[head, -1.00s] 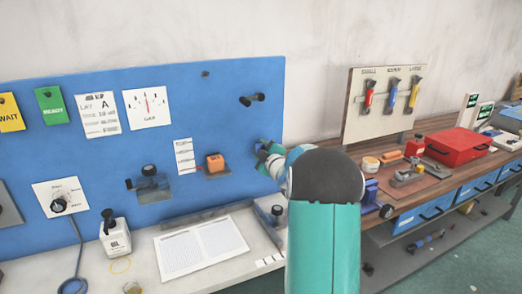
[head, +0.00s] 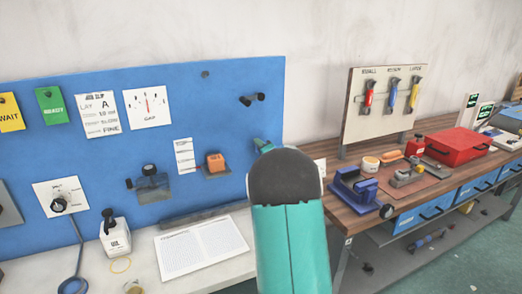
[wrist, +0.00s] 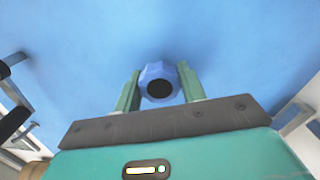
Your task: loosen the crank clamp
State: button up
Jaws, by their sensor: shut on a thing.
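A blue faceted knob (wrist: 158,73) with a black round centre stands out from the blue panel (wrist: 80,60) in the wrist view; I take it to be part of the crank clamp. My gripper (wrist: 160,90) has one green finger on each side of the knob and is shut on it. In the head view my gripper (head: 262,146) is at the right part of the blue panel. There my own arm hides most of the gripper and the knob. No crank arm can be made out.
A white bench with a printed sheet (head: 202,245) and a white oil bottle (head: 114,232) lies below the panel. A black peg (head: 252,99) sticks out above my gripper. On the wooden bench right are a blue vise (head: 353,190) and a red toolbox (head: 457,146).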

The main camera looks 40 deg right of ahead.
jog(key=shift+n, duration=1.1)
jog(key=o, duration=0.9)
jog(key=shift+o, duration=0.2)
jog(key=shift+s, duration=0.1)
jog(key=v, duration=1.3)
jog(key=shift+s+a, duration=0.15)
jog(key=shift+s, duration=0.1)
